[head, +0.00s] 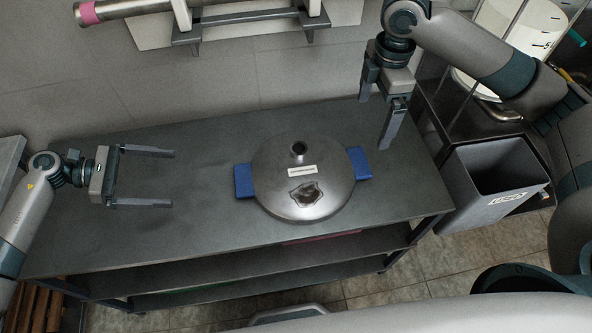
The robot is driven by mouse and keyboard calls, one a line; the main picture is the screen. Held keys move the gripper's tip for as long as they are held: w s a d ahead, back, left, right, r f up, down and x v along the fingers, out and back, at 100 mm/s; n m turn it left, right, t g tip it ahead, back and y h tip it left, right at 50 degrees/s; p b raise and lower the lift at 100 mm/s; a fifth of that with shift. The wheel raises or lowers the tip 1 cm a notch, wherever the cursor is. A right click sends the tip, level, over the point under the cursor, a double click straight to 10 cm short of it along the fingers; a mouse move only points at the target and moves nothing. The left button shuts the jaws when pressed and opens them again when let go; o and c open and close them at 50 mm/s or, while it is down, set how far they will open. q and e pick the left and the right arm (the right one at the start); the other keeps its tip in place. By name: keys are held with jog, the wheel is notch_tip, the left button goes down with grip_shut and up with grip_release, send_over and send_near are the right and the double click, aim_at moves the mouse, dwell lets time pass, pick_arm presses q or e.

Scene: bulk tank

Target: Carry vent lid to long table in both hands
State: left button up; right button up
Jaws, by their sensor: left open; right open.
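The vent lid (335,181) is a round grey metal disc with a short pipe stub, a white label and a blue handle on each side. It lies flat on the long dark table (215,235), right of its middle. My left gripper (173,178) is open and empty to the left of the lid, its fingers pointing right, apart from the left blue handle (244,181). My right gripper (376,122) is open and empty at the upper right of the lid, fingers pointing down, apart from the right blue handle (360,163).
A grey bin (490,195) stands right of the table. A white graduated container (520,35) is at the upper right. A wall rack (250,18) with a pink-ended tube (88,13) is behind the table. Shelves lie under the tabletop. The tabletop left of the lid is clear.

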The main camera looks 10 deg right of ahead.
aim_at(231, 180)
pick_arm(q)
jog(key=shift+d, duration=0.1)
pick_arm(e)
jog(key=shift+f, duration=0.15)
pick_arm(q)
jog(key=x, duration=1.7)
jog(key=shift+d, duration=0.15)
pick_arm(e)
notch_tip(231, 180, down, 17)
jog(key=shift+f, duration=0.1)
pick_arm(q)
jog(key=c, duration=1.9)
pick_arm(e)
jog(key=c, duration=1.9)
